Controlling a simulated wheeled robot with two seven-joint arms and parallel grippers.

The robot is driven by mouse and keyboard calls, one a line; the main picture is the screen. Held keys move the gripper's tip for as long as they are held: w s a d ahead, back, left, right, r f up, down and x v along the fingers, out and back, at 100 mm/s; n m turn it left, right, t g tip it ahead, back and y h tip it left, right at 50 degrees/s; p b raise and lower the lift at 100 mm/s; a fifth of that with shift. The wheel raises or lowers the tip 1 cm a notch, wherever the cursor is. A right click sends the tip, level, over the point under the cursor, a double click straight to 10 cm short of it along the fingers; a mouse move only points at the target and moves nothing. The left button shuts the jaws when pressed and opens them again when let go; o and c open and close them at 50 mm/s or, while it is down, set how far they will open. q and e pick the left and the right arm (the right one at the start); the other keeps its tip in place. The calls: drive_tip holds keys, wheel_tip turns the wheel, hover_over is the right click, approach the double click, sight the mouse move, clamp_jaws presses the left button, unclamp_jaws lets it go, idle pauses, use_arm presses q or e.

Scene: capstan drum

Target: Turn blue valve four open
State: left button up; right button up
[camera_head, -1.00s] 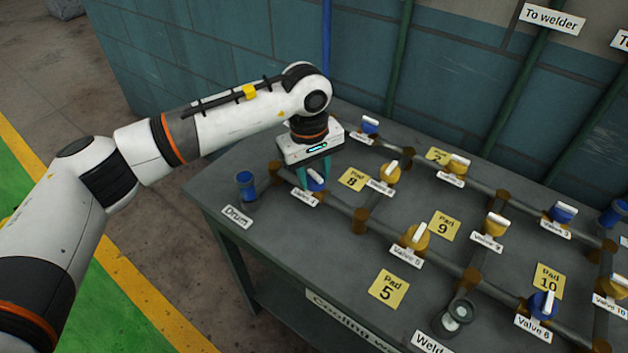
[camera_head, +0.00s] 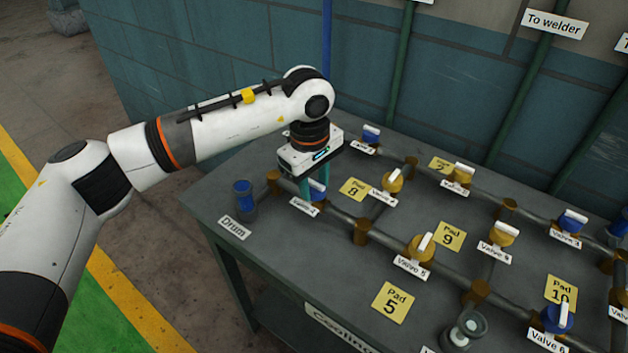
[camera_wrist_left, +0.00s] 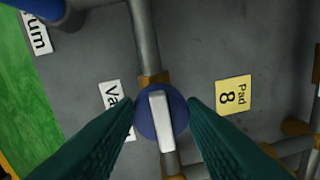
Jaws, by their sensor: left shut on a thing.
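Blue valve four (camera_head: 318,194) sits on the pipe at the near left of the bench, with its label (camera_head: 305,207) in front. It also shows in the left wrist view as a round blue knob (camera_wrist_left: 144,122) with a white handle (camera_wrist_left: 161,120). The handle lies nearly along the pipe there. My left gripper (camera_head: 316,188) points down over the valve, and its teal fingers are shut on the knob from both sides. The fingers hide part of the knob in the head view. My right gripper is not in view.
A blue drum fitting (camera_head: 244,190) stands left of the valve. Yellow valve five (camera_head: 421,248) and other valves sit along the pipes. The pad 8 card (camera_head: 355,189) lies to the right. The wall (camera_head: 215,95) rises behind the bench.

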use_arm(q)
drive_tip(key=o, duration=1)
drive_tip(key=shift+r, duration=0.15)
wheel_tip(320, 180, up, 12)
drive_tip(key=b, duration=0.1)
drive_tip(key=shift+s+a, duration=0.35)
